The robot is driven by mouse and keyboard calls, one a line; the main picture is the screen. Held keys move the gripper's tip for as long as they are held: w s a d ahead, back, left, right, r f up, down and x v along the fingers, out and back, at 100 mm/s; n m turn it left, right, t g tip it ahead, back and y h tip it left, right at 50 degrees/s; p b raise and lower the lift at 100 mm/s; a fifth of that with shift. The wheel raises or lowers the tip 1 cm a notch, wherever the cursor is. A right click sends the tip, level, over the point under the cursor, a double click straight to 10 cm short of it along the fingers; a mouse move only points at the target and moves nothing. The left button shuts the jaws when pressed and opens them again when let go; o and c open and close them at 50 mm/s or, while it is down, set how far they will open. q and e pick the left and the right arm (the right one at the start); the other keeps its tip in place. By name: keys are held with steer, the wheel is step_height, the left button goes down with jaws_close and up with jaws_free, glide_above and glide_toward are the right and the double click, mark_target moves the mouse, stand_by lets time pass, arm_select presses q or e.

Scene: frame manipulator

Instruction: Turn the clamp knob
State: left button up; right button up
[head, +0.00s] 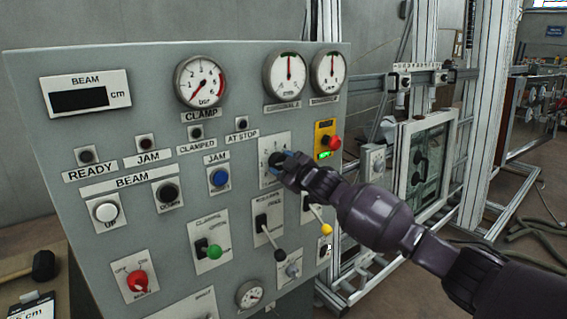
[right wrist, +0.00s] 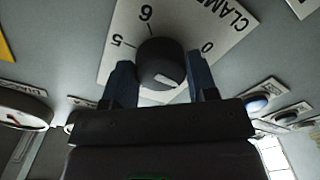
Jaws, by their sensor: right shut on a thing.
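The clamp knob (head: 276,158) is a round black knob on a white plate in the right half of the grey control panel (head: 140,225). In the right wrist view the knob (right wrist: 160,58) has a pale pointer mark on its lower edge, and the plate (right wrist: 185,20) shows "CLAMP" and the figures 0, 5 and 6. My right gripper (head: 287,162) is at the knob, its blue fingers (right wrist: 161,82) on either side and shut on it. In the head view the gripper hides part of the plate. My left gripper is in neither view.
A red button (head: 334,142) on a yellow plate sits just right of the knob plate. A black-handled lever (head: 280,254) and a yellow-tipped lever (head: 326,229) stick out below. Gauges (head: 201,82) line the top. A metal frame (head: 427,160) stands to the right.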

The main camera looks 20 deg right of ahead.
steer(key=shift+n, duration=0.5)
steer(key=o, duration=0.9)
steer(key=shift+s, duration=0.15)
steer(key=v, duration=1)
steer(key=shift+s+d+p, duration=0.15)
steer(key=shift+s+p, duration=0.1)
steer(key=shift+p, duration=0.1)
